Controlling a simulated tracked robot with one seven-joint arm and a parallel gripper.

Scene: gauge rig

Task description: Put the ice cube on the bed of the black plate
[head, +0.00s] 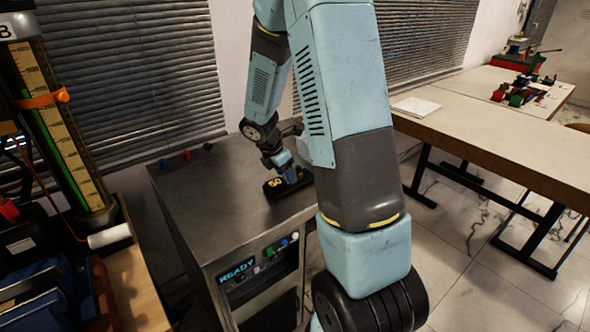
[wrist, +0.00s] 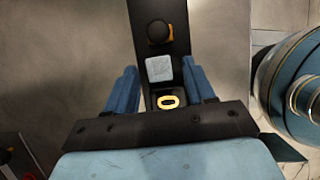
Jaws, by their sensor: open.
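The ice cube (wrist: 160,68) is a small pale blue-white block. In the wrist view it appears to rest on the black plate (wrist: 158,12), between a round black knob and a yellow ring-shaped mark. My gripper (wrist: 159,66) is open, with one blue finger on each side of the cube and a visible gap on both sides. In the head view my gripper (head: 291,174) is low over the black plate (head: 272,192), which lies on the metal cabinet top. The cube cannot be made out in the head view.
The grey metal cabinet (head: 225,195) has a READY display and buttons on its front. Small knobs (head: 187,155) stand at its back edge. A tall gauge column (head: 60,120) is at left. A pale table (head: 490,115) with small coloured objects is at right. The cabinet top left of the plate is clear.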

